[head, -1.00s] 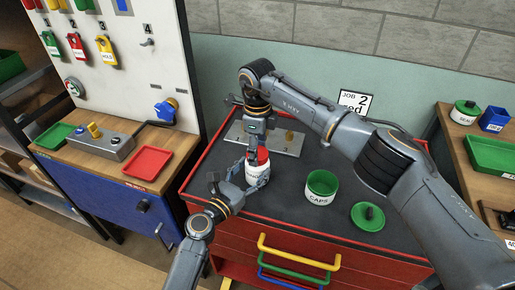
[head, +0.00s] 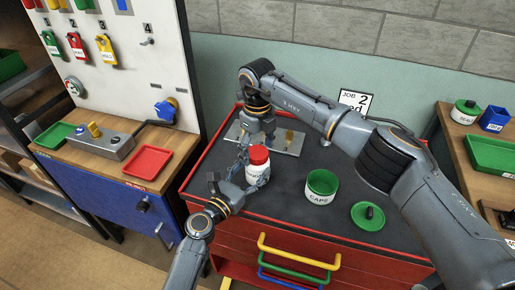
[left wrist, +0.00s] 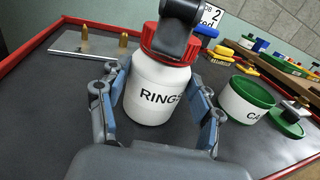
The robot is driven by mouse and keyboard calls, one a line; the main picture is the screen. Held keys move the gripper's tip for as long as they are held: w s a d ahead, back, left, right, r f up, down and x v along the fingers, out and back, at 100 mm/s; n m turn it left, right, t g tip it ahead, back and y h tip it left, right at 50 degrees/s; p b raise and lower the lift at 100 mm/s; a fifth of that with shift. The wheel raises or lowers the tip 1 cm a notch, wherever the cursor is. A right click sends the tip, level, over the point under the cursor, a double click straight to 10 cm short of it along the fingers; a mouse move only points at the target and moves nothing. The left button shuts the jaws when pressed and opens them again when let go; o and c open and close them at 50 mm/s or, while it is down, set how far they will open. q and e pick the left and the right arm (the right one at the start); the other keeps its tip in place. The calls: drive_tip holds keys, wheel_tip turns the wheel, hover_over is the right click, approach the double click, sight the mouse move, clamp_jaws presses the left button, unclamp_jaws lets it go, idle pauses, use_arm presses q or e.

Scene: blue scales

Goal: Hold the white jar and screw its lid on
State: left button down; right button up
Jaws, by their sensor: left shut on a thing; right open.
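The white jar (head: 257,172), lettered "RING" in the left wrist view (left wrist: 158,92), stands on the dark cart top. My left gripper (left wrist: 158,115) is shut around its body, one finger on each side. A red lid (head: 259,155) sits on the jar's mouth; it also shows in the left wrist view (left wrist: 160,48), partly covered by a dark part of my right gripper. My right gripper (head: 257,137) is open, above and just behind the lid in the head view. How far the lid is threaded cannot be told.
A metal plate with brass pegs (head: 290,138) lies behind the jar. A white tub marked CAPS (head: 320,197) and a green lid with a black knob (head: 368,216) stand to the right. The dark cart top (head: 290,220) in front is clear.

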drive_tip(key=shift+r, duration=2.3)
drive_tip(key=shift+c, duration=0.3)
wheel_tip(320, 180, up, 3)
drive_tip(key=n, duration=0.5)
drive_tip(key=shift+r, duration=0.2)
drive_tip(key=shift+f, duration=4)
